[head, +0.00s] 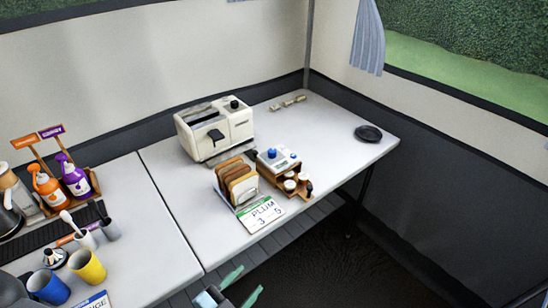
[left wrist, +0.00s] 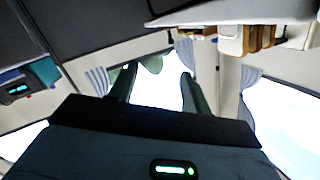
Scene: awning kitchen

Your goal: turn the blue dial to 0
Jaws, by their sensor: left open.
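A small white and wooden device (head: 279,164) stands near the front edge of the right table. The dial's setting is too small to read. My left gripper (head: 243,286) is at the bottom of the head view, in front of the table edge and apart from the device. Its two green fingers are spread and empty, as the left wrist view (left wrist: 157,78) also shows. My right gripper is not in view.
A bread rack (head: 236,182) and a "PLUM 3-5" card (head: 261,214) are left of and in front of the device. A toaster (head: 214,127) stands behind. A black dish (head: 368,133) is at right. Cups (head: 87,266) and bottles (head: 73,176) fill the left table.

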